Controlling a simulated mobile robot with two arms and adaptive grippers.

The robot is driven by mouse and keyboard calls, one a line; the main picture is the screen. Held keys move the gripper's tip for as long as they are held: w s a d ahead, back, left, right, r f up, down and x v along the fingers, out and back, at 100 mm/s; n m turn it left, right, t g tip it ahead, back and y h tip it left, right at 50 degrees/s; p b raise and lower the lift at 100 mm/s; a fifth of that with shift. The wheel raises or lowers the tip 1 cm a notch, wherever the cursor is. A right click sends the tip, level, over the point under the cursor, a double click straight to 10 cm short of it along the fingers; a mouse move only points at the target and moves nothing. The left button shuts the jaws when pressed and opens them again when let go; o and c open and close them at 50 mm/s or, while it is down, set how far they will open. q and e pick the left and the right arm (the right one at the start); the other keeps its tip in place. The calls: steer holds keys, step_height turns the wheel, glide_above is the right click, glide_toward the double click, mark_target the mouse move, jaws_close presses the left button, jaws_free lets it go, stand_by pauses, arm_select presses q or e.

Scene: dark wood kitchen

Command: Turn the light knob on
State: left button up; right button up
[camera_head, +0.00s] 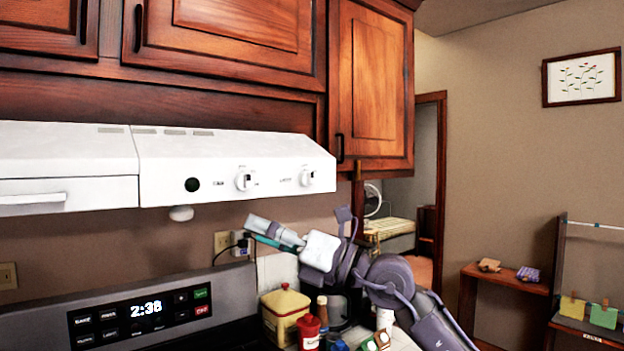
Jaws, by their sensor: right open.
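The white range hood (225,157) hangs under the wooden cabinets and carries two white knobs on its front. The left knob (243,181) is near the middle of the panel, and the right knob (307,178) is near its right end. The small print beside them is too small to read, so I cannot tell which is the light knob. My right gripper (251,229) is open and empty, below the hood and the left knob, pointing left, apart from both knobs. My left gripper is not in view.
A stove panel with a clock (145,308) stands at lower left. A yellow canister (285,316), a red bottle (309,333) and other small items crowd the counter below my right arm. A wall outlet (222,241) is behind the gripper. Space in front of the hood is clear.

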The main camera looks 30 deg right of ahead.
steer(key=d+r+m+t+h, duration=0.1)
steer(key=d+r+h, duration=0.25)
steer(key=d, duration=0.25)
steer(key=d+r+m+h, duration=0.1)
steer(key=d+r+h, duration=0.1)
steer(key=d+h, duration=0.25)
steer(key=m+h, duration=0.2)
steer(key=h, duration=0.2)
glide_toward(313, 178)
steer(key=shift+t, duration=0.3)
steer(key=w+p, duration=0.2)
steer(key=w, duration=0.1)
steer(key=w+p, duration=0.2)
steer(key=w, duration=0.1)
steer(key=w+a+p, duration=0.1)
steer(key=w+p, duration=0.2)
steer(key=shift+f, duration=0.1)
steer(key=shift+w+f, duration=0.15)
steer(key=shift+w, duration=0.25)
